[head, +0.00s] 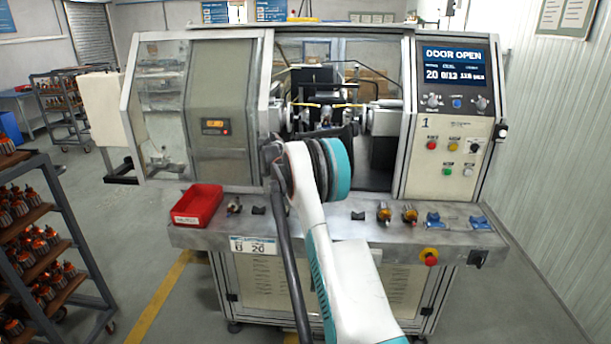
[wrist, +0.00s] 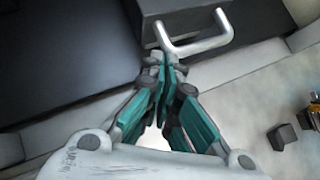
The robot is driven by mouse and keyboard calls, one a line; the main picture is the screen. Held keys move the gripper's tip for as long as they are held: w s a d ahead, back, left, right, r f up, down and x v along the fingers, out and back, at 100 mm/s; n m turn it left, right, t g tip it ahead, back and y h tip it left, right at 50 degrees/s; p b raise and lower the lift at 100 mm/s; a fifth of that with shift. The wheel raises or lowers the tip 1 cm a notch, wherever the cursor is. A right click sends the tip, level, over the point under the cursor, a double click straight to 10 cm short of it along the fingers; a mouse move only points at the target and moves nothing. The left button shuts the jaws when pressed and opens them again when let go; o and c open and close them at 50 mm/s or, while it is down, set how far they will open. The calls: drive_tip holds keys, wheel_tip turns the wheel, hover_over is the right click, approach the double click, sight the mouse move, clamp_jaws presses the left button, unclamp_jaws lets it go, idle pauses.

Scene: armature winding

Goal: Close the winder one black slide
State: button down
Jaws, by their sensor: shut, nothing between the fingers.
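In the wrist view a dark block (wrist: 172,10), which looks like the black slide, carries a pale metal bar handle (wrist: 194,44). My gripper (wrist: 165,62) is shut and empty, its teal-sided fingers together. Its tips are close beside the left end of the handle; I cannot tell whether they touch it. In the head view my arm reaches into the open front of winder one (head: 455,190), and the arm's wrist hides the gripper tips and handle. The winder's display (head: 453,66) reads DOOR OPEN.
The black rest also shows in the wrist view (wrist: 282,137). A rack (head: 50,230) stands at the left.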

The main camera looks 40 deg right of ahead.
drive_tip(key=shift+r, duration=0.1)
idle(0.3)
drive_tip(key=shift+w+a, duration=0.1)
drive_tip(key=shift+a, duration=0.2)
drive_tip(key=a+f+v, duration=0.2)
drive_tip(key=v, duration=1)
drive_tip(key=shift+s+p, duration=0.35)
drive_tip(key=shift+p, duration=0.1)
